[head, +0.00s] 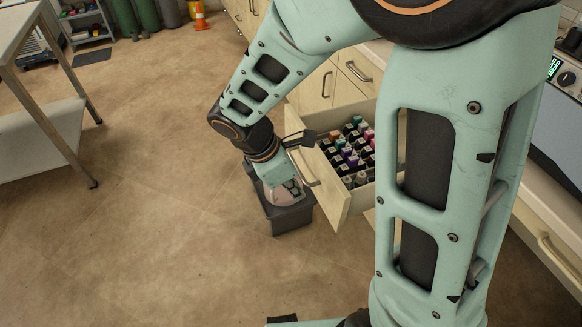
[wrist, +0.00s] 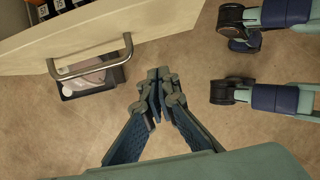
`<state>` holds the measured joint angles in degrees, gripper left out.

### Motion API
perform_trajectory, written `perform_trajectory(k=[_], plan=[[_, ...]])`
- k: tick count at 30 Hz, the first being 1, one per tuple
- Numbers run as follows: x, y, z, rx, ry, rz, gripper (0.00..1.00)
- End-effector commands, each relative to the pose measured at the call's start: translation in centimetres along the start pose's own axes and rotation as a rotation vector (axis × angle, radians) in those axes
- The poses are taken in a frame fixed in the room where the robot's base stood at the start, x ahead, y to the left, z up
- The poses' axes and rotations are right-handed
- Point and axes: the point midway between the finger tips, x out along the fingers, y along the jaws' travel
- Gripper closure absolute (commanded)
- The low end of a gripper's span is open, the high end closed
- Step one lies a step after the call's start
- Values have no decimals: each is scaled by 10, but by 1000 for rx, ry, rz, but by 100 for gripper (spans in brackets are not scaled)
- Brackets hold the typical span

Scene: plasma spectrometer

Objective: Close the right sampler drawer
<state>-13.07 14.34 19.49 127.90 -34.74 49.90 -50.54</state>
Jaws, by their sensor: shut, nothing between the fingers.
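A pale wooden drawer stands open from the cabinet in the head view, its front panel (head: 333,200) facing left. Several small bottles (head: 350,155) with coloured caps fill it. Its curved metal handle (head: 308,168) is just right of my gripper (head: 294,188) there, and the wrist partly covers it. In the wrist view, the front panel (wrist: 120,40) crosses the upper left and the handle (wrist: 95,72) hangs in front of it. My gripper (wrist: 160,78) is shut and empty, to the right of the handle and apart from it in that view.
A dark bin (head: 290,218) stands on the floor below the drawer and also shows under the handle in the wrist view (wrist: 92,88). Other closed drawers (head: 320,85) line the cabinet. A metal table (head: 50,125) stands far left. Open floor (head: 150,230) lies between.

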Motion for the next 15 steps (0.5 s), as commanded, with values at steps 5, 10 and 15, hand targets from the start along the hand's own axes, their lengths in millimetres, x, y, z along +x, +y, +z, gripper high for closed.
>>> perform_trajectory(k=[5,10,15], plan=[[43,-1,-1,2,0,-4,100],[53,0,21,7,0,0,100],[59,0,34,3,1,0,100]])
